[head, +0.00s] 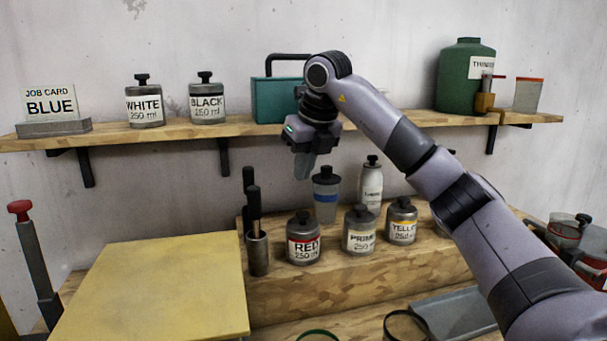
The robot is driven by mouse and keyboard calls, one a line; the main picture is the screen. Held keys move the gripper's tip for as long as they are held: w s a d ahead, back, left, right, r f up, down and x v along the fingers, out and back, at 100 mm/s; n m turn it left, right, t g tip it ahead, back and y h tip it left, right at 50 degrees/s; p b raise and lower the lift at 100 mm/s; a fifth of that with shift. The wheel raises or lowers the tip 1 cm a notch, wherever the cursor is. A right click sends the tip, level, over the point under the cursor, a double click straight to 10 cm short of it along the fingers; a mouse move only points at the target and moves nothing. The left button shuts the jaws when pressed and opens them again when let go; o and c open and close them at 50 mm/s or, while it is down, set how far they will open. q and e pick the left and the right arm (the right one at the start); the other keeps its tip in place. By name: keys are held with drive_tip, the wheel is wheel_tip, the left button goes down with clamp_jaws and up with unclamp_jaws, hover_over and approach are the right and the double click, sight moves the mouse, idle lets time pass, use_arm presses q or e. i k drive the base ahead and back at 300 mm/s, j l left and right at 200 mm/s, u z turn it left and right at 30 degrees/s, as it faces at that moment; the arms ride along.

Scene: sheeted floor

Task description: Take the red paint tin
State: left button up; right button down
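The red paint tin (304,239) is a small grey tin with a dark knob on its lid and a white label reading RED 250 ml. It stands upright at the front left of the wooden step on the bench. My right gripper (304,172) hangs above and behind it, pointing down, apart from the tin. Its fingers look close together, but their gap is too small to make out. My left gripper is not in view.
PRIMER (359,231) and YELLOW (402,222) tins stand to the right. A brush pot (257,250) stands close on the left. A blue-banded container (326,193) and a white bottle (371,184) stand behind. A shelf (240,127) runs above. A yellow board (155,285) lies left.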

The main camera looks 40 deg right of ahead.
sight(302, 249)
drive_tip(key=k, duration=1)
